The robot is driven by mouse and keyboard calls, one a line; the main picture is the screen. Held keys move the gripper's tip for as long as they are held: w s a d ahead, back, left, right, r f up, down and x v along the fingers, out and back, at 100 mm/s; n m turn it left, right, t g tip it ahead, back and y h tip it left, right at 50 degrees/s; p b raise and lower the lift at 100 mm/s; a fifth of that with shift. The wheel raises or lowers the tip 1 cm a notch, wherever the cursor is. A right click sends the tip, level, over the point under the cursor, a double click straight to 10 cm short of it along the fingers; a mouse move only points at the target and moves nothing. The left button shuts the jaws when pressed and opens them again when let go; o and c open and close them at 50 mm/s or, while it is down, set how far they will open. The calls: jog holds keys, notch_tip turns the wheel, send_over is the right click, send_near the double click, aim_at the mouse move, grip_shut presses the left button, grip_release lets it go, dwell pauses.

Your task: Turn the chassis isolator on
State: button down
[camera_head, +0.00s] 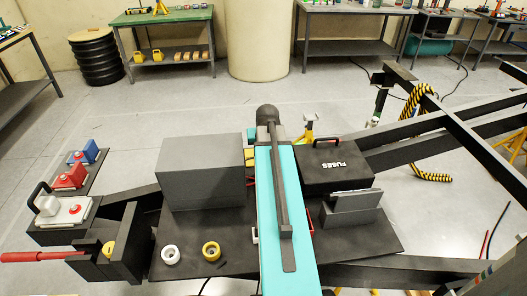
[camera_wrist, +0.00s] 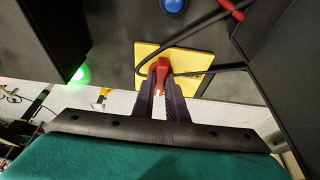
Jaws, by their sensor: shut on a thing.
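In the wrist view the chassis isolator is a red handle (camera_wrist: 161,68) on a square yellow plate (camera_wrist: 189,60), fixed to a dark panel. My gripper (camera_wrist: 161,80) has its two dark fingers on either side of the red handle and is shut on it. The fingers cover part of the handle, so its exact turn angle is hard to read. In the head view my teal arm hides the isolator and the gripper.
In the wrist view a black cable (camera_wrist: 208,29) crosses the plate, with a blue button (camera_wrist: 174,5) above and a lit green lamp (camera_wrist: 80,75) left. In the head view a grey box (camera_head: 202,172) and a black fuse box (camera_head: 338,165) flank my arm.

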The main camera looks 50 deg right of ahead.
dwell(0.4)
jog(key=c, duration=1.8)
grip_release()
jog(key=shift+o, duration=0.2)
jog(key=shift+a+r, duration=0.1)
jog(key=shift+r, duration=0.05)
jog(key=b+v, duration=0.1)
jog(key=v, duration=1.2)
jog(key=shift+r, duration=0.25)
jog(key=shift+s, duration=0.1)
